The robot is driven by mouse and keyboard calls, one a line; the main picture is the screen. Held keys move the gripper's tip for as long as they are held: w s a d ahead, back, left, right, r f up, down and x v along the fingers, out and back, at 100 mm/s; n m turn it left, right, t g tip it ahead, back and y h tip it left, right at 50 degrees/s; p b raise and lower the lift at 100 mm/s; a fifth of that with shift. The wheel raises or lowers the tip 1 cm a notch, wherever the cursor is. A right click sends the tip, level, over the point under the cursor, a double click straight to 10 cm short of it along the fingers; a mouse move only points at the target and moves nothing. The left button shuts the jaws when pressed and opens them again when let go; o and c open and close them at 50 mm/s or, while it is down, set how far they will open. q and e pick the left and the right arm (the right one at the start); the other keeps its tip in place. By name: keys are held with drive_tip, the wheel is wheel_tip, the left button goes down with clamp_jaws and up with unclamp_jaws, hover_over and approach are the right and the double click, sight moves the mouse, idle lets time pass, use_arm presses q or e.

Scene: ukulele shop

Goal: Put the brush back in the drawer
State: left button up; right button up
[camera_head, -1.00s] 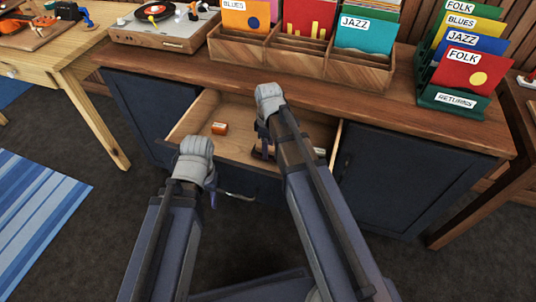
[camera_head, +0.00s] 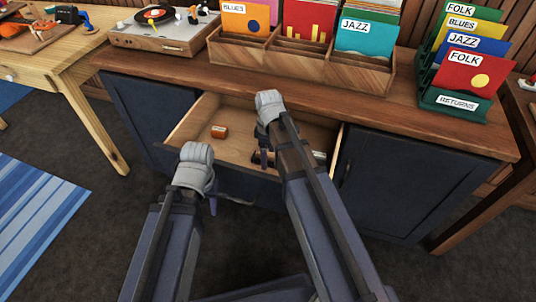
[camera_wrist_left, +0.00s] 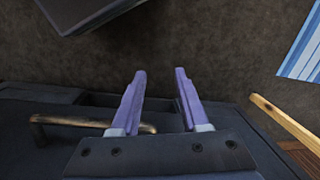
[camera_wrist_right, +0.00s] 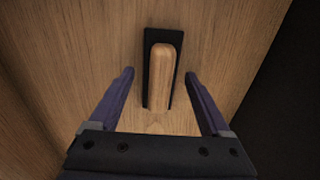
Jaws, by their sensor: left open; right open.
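The brush (camera_wrist_right: 162,72), a rounded wooden grip on a black base, lies on the drawer's wooden floor in the right wrist view. In the head view it is mostly hidden by my right gripper (camera_head: 264,158). My right gripper is open above the brush, its fingers (camera_wrist_right: 160,77) on either side and not closed on it. The drawer (camera_head: 238,148) stands pulled out of the dark blue cabinet. My left gripper (camera_head: 212,204) is open and empty in front of the drawer front; the left wrist view shows its fingers (camera_wrist_left: 158,82) beside the metal drawer handle (camera_wrist_left: 85,122).
A small brown box (camera_head: 219,132) lies in the drawer's left part, and a pale item (camera_head: 319,156) at its right. Record crates (camera_head: 300,55), a green returns rack (camera_head: 455,108) and a turntable (camera_head: 165,28) stand on the counter above. The drawer's middle back is clear.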

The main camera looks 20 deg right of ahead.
wheel_tip(320, 180, up, 12)
drive_tip(key=p, duration=1.2)
drive_tip(key=shift+r, duration=0.15)
idle(0.6)
